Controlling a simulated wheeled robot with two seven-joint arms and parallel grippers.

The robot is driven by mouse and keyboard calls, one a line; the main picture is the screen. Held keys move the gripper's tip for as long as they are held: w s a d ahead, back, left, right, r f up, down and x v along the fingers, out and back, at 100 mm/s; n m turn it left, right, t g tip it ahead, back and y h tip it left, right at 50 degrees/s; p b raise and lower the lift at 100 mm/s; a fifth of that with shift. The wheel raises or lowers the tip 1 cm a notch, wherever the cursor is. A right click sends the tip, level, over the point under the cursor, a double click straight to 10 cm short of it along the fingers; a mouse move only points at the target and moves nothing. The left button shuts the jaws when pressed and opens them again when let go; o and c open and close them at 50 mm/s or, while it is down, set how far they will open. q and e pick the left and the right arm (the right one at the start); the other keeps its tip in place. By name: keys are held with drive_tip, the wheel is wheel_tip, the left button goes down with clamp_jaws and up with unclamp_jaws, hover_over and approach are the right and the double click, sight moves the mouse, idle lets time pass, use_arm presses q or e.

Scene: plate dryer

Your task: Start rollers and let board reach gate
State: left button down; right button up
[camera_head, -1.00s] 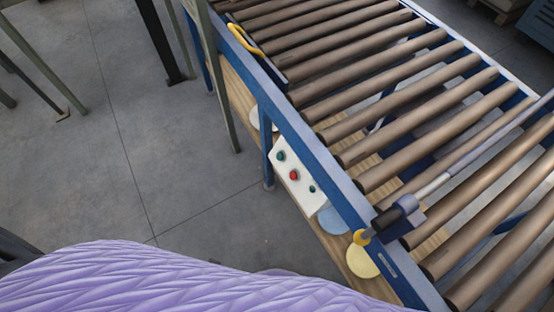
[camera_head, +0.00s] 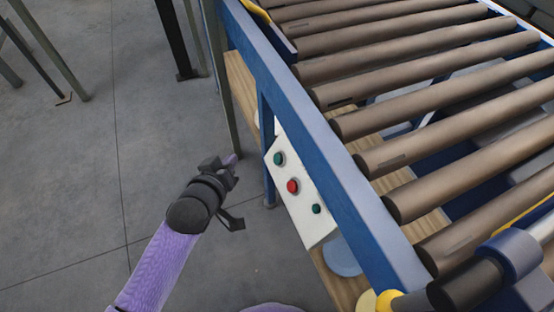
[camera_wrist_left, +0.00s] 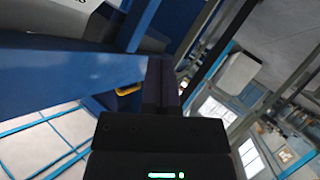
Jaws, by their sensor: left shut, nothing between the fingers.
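A white control panel (camera_head: 308,200) hangs on the near side of the blue conveyor frame (camera_head: 335,180). It carries a green button (camera_head: 278,159) at the top, a red button (camera_head: 292,186) in the middle and a smaller dark green button (camera_head: 316,209) below. My left gripper (camera_head: 231,161) is shut and empty, a little left of the panel and apart from it in the head view. Brown rollers (camera_head: 430,105) fill the conveyor's top. No board shows. I cannot tell whether the dark and blue cylindrical fitting (camera_head: 510,252) at lower right belongs to the gate. My right gripper is out of view.
A yellow handle (camera_head: 257,10) sits at the frame's upper left. Wooden planks (camera_head: 240,88) and pale discs (camera_head: 342,258) lie below the conveyor. A grey-green post (camera_head: 216,70) stands left of the frame.

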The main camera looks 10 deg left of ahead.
sight(278, 159)
use_arm(q)
drive_tip(key=shift+r, duration=0.1)
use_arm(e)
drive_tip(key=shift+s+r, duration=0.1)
use_arm(q)
drive_tip(key=w+d+f+b, duration=0.4)
drive_tip(key=d+b, duration=0.2)
drive_tip(key=b, duration=0.1)
drive_tip(key=shift+d+f, duration=0.15)
drive_tip(key=shift+f, duration=0.1)
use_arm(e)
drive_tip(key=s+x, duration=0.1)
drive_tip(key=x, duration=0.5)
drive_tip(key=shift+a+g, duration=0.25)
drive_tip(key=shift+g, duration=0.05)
use_arm(q)
drive_tip(key=shift+w+d, duration=0.1)
drive_tip(key=shift+w, duration=0.05)
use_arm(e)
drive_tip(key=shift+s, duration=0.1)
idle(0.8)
use_arm(q)
drive_tip(key=shift+w+d+f, duration=0.1)
drive_tip(key=shift+d+f, duration=0.1)
